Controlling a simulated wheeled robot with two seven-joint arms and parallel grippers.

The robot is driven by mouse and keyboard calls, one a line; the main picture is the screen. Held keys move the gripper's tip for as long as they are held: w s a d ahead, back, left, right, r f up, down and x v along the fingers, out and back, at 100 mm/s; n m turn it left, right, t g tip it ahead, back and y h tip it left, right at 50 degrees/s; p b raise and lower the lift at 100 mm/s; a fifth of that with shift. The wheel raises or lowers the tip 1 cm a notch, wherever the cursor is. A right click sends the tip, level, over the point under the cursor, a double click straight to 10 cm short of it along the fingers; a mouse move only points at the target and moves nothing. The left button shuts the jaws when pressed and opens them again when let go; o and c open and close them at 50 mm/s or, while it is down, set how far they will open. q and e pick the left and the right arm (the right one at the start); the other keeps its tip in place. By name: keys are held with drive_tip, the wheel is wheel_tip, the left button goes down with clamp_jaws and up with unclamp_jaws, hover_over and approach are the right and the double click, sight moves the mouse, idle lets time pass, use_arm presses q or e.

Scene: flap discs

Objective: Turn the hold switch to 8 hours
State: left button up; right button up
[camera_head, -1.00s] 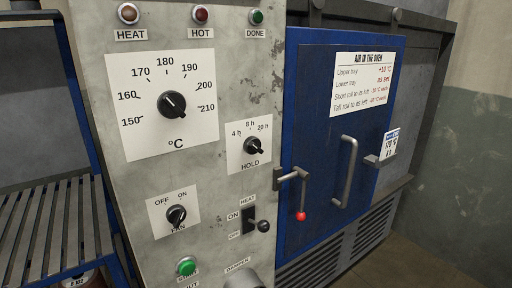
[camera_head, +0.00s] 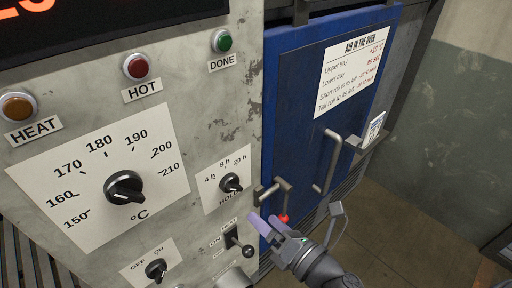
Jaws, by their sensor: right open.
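The hold switch (camera_head: 231,184) is a small black knob on a white plate marked 4 h, 8 h and 20 h. It is on the grey control panel (camera_head: 215,100), left of the blue oven door. Its pointer is too small to read surely. My right gripper (camera_head: 264,220) comes in from the bottom, below and to the right of the switch, in front of the door latch. Its pale fingers are apart with nothing seen between them, and it does not touch the switch. My left gripper is out of view.
The temperature dial (camera_head: 125,188) is left of the switch, and the fan switch (camera_head: 156,270) is below. The heat lever (camera_head: 240,243) and the red-tipped door latch (camera_head: 275,193) are close to my right gripper. The blue door (camera_head: 300,90) has a bar handle (camera_head: 326,163).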

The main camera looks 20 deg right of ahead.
sight(236, 191)
drive_tip(key=shift+n+t, duration=0.3)
drive_tip(key=shift+n, duration=0.2)
drive_tip(key=w+a+r, duration=0.1)
drive_tip(key=w+r+p, duration=0.1)
drive_tip(key=w, duration=0.1)
drive_tip(key=shift+a+r, duration=0.2)
drive_tip(key=shift+a, duration=0.15)
drive_tip(key=x, duration=0.5)
drive_tip(key=shift+w+f+p, duration=0.1)
drive_tip(key=shift+f+p, duration=0.25)
drive_tip(key=shift+p, duration=0.05)
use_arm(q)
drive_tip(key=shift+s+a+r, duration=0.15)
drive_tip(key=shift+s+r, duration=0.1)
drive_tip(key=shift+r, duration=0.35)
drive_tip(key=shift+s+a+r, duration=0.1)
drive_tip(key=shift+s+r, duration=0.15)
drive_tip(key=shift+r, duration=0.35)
use_arm(e)
drive_tip(key=shift+w+a, duration=0.25)
drive_tip(key=shift+w, duration=0.15)
drive_tip(key=c, duration=1.3)
